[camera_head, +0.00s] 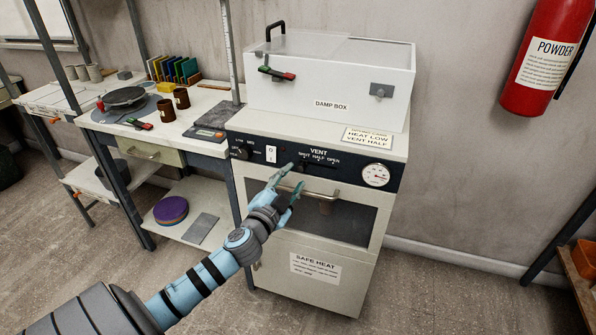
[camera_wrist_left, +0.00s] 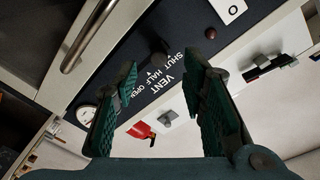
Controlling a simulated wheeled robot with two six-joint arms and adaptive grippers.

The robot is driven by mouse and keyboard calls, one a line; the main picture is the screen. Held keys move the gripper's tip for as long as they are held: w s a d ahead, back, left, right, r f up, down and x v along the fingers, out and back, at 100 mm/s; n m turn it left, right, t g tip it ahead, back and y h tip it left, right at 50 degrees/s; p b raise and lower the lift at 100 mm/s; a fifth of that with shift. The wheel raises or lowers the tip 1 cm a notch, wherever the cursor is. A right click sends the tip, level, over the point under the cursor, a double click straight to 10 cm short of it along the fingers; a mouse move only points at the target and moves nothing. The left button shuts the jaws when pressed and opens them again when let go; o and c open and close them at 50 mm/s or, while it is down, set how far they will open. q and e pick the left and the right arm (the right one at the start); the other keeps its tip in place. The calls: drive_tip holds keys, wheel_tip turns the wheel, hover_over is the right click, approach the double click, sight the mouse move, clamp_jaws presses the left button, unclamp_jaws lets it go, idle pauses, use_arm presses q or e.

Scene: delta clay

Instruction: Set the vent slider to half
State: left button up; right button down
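The vent panel (camera_head: 318,167) is a black strip on the front of the white heater cabinet, marked VENT with SHUT, HALF and OPEN. The slider knob (camera_wrist_left: 159,56) is a small dark knob in the left wrist view, by the SHUT end of the marks. In the head view the knob is hard to make out beside my fingertips. My left gripper (camera_head: 291,177) is in front of the panel, just below the marks. In the left wrist view its green-padded fingers (camera_wrist_left: 162,66) are apart with nothing between them, the knob beyond their tips. My right gripper is not in view.
A metal door handle (camera_head: 310,190) juts out just below the panel, close to my left fingers. A white switch (camera_head: 271,154) and a dial knob lie left of the marks, a gauge (camera_head: 376,175) right. The damp box (camera_head: 330,80) stands on top.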

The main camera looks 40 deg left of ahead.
sight(300, 170)
use_arm(q)
drive_tip(key=x, duration=0.4)
drive_tip(key=shift+w+a, duration=0.1)
drive_tip(key=shift+w, duration=0.25)
clamp_jaws()
